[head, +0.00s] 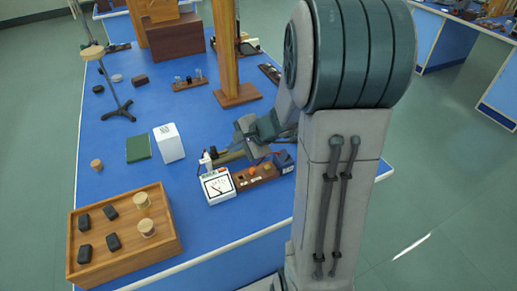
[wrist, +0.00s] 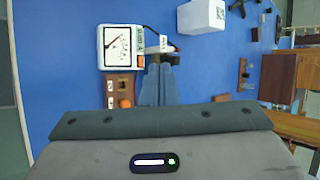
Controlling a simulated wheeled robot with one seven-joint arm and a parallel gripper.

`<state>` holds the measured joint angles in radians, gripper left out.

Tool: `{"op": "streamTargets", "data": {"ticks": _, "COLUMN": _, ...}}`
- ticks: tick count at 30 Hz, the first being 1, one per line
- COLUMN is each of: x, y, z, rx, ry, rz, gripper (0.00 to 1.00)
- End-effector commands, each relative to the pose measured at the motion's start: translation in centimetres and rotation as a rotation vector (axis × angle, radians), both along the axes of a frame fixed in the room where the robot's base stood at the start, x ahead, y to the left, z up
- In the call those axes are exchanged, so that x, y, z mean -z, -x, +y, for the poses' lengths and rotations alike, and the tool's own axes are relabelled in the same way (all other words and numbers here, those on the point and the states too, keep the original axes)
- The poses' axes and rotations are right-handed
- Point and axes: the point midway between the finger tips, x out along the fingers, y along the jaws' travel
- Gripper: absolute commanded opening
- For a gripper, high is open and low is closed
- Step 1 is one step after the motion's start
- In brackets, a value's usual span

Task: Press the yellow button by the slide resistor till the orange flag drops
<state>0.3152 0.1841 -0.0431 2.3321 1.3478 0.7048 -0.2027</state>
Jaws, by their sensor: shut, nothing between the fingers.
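A brown wooden block (head: 256,174) beside the meter carries an orange part (head: 253,170) and a yellowish round part (head: 266,165). In the wrist view the block (wrist: 111,83) shows an orange spot (wrist: 125,104). I cannot clearly tell which part is the button and which the flag. My gripper (head: 229,157) is low over the bench, just behind the block. Its fingers (wrist: 158,66) are together and empty, beside the block and apart from the orange spot in the wrist view. The slide resistor seems mostly hidden by my gripper.
A white meter (head: 217,186) stands left of the block, with a white box (head: 168,143) and a green book (head: 138,148) farther left. A wooden tray (head: 160,246) sits at the front left. A wooden post (head: 228,60) stands behind my gripper.

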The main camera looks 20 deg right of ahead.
Motion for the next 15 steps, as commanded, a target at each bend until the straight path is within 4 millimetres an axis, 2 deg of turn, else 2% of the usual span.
{"op": "streamTargets", "data": {"ticks": 3, "x": 2.1, "y": -2.6, "z": -4.4, "rx": 0.247, "ry": -0.097, "rz": 0.038, "gripper": 0.0}}
{"op": "streamTargets", "data": {"ticks": 9, "x": 6.0, "y": -4.5, "z": -10.6, "rx": 0.576, "ry": -0.194, "rz": 0.084, "gripper": 0.0}}
{"op": "streamTargets", "data": {"ticks": 12, "x": 7.3, "y": -4.6, "z": -12.5, "rx": 0.672, "ry": -0.217, "rz": 0.099, "gripper": 0.0}}
{"op": "streamTargets", "data": {"ticks": 15, "x": 8.0, "y": -4.6, "z": -13.5, "rx": 0.723, "ry": -0.23, "rz": 0.106, "gripper": 0.0}}
